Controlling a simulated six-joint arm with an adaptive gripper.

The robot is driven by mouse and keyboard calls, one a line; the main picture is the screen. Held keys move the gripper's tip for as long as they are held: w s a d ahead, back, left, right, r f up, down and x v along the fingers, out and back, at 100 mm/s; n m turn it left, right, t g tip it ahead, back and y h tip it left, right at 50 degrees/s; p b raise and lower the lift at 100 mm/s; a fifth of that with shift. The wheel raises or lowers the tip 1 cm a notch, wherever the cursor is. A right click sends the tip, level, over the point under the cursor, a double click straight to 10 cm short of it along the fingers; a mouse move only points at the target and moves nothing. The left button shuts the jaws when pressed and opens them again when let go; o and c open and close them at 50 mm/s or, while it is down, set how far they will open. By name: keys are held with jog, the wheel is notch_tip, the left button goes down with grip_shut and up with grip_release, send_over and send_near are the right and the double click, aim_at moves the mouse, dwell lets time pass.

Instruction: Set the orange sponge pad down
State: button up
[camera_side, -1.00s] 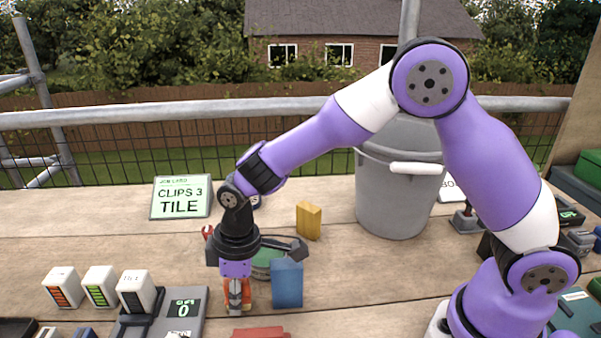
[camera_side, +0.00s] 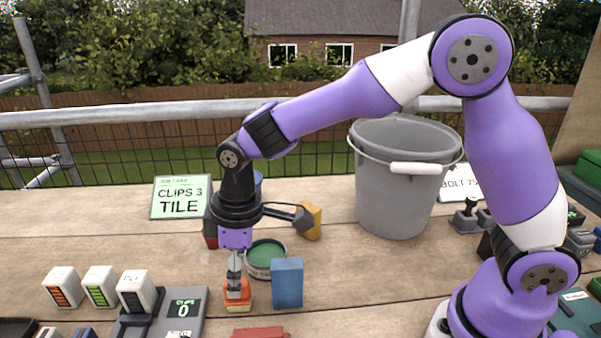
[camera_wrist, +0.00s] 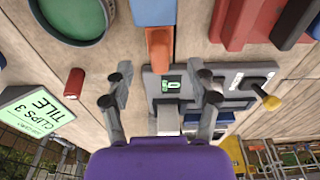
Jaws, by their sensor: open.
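The orange sponge pad (camera_side: 238,296) rests on the wooden boards in the side view, just left of an upright blue block (camera_side: 287,283). In the wrist view the pad (camera_wrist: 160,48) lies ahead of my fingers, beside the blue block (camera_wrist: 153,12). My gripper (camera_side: 235,270) points down directly over the pad, its fingertips close to the pad's top. In the wrist view my gripper (camera_wrist: 164,75) has its two fingers spread wide with nothing between them. In the side view, whether the fingertips still touch the pad cannot be told.
A green-topped tin (camera_side: 265,257) stands behind the pad and a red piece (camera_side: 261,333) lies in front. A grey device showing 0 (camera_side: 184,309) and several battery-like blocks (camera_side: 100,287) are left. A yellow block (camera_side: 314,222) and grey bucket (camera_side: 400,190) stand behind right.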

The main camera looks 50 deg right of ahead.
aim_at(243, 281)
jog(key=r, duration=0.6)
jog(key=shift+s+d, duration=0.25)
jog(key=s+d+r+m+t, duration=0.2)
jog(key=s+d+m, duration=0.2)
jog(key=s+d, duration=0.2)
jog(key=s+d+r+m+t+h, duration=0.1)
jog(key=s+d+r+m+t, duration=0.1)
jog(key=s+d+m, duration=0.3)
jog(key=shift+s+d+r+t, duration=0.4)
jog(key=shift+s+d, duration=0.35)
jog(key=shift+d, duration=0.95)
